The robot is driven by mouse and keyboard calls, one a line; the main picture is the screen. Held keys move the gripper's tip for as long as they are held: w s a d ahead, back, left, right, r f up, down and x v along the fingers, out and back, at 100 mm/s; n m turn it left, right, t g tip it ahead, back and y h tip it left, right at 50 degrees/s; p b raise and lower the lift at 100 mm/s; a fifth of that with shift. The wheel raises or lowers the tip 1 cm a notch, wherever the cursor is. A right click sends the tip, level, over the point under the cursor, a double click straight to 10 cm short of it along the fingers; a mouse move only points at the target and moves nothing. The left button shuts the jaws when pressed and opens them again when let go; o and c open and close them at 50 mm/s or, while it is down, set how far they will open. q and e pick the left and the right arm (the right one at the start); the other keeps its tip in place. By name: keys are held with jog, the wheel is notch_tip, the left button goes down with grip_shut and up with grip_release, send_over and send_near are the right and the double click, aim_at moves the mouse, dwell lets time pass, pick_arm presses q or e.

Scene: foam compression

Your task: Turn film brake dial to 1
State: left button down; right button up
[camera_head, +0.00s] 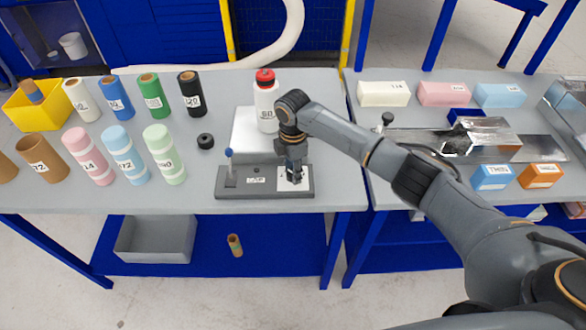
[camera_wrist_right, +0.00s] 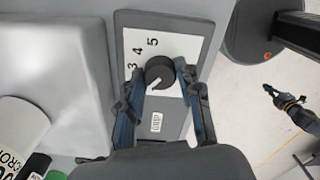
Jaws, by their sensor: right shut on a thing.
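The dial (camera_wrist_right: 159,71) is a round black knob on a white number plate (camera_wrist_right: 180,46) showing 3, 4 and 5. Its pale pointer mark points to the lower left in the wrist view, past the 3; the numbers there are hidden by a finger. My right gripper (camera_head: 293,180) is down at the right end of the grey dial base (camera_head: 257,194). In the wrist view, my right gripper (camera_wrist_right: 158,76) is shut on the dial, one finger on each side. What looks like my left gripper (camera_wrist_right: 270,90) shows small at the right of that view; its jaws are unclear.
A blue-knobbed lever (camera_head: 229,153) stands at the base's left end. Behind are a light grey plate (camera_head: 244,140) and a white bottle with a red cap (camera_head: 266,103). The table's front edge is close.

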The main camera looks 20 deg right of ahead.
jog(key=shift+n, duration=1.9)
jog(key=o, duration=1.1)
jog(key=shift+o, duration=0.2)
jog(key=shift+r, duration=0.1)
notch_tip(320, 180, up, 12)
